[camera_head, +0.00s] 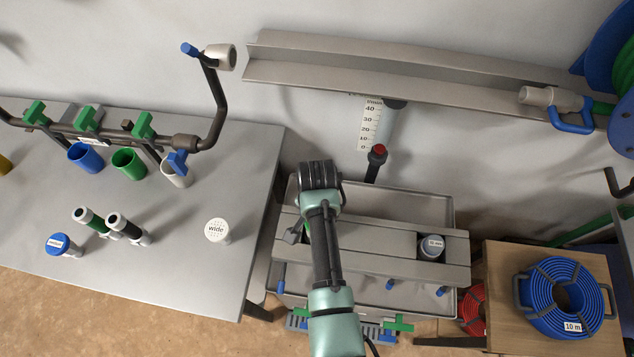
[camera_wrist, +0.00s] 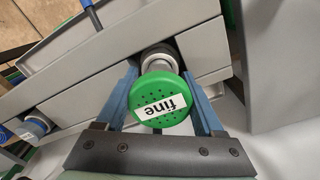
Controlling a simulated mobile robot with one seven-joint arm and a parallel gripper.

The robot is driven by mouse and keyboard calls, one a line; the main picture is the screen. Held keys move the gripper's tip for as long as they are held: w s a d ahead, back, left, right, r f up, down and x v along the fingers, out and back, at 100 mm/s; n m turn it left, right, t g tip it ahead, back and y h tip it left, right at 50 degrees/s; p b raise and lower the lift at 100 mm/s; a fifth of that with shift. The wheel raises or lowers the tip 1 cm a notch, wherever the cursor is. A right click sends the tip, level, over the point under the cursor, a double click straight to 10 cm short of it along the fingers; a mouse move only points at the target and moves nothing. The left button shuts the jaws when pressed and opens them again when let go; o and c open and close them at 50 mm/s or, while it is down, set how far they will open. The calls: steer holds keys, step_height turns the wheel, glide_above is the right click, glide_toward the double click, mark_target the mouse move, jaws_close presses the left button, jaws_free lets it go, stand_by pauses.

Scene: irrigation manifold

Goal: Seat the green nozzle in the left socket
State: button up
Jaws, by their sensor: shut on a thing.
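The green nozzle (camera_wrist: 163,101), a perforated round head labelled "fine", sits between the fingers of my gripper (camera_wrist: 160,84) in the wrist view. My gripper is shut on it. Its grey stem points away from the camera to a pale ring (camera_wrist: 158,53) at the grey rail, which appears to be the left socket. The head hides most of the stem, so I cannot tell whether it is in the ring or above it. In the head view my arm covers this spot.
The rail (camera_head: 380,258) spans a grey trough. A white "wide" nozzle (camera_head: 217,230) and a blue nozzle (camera_head: 62,244) stand on the left table. A blue hose coil (camera_head: 560,300) lies on a stool at right.

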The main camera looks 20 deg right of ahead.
steer(key=shift+f+b, duration=0.4)
steer(key=shift+f, duration=0.15)
stand_by(0.4)
steer(key=o, duration=1.4)
steer(key=shift+r, duration=0.15)
steer(key=shift+r+p, duration=3.4)
steer(key=shift+p, duration=0.2)
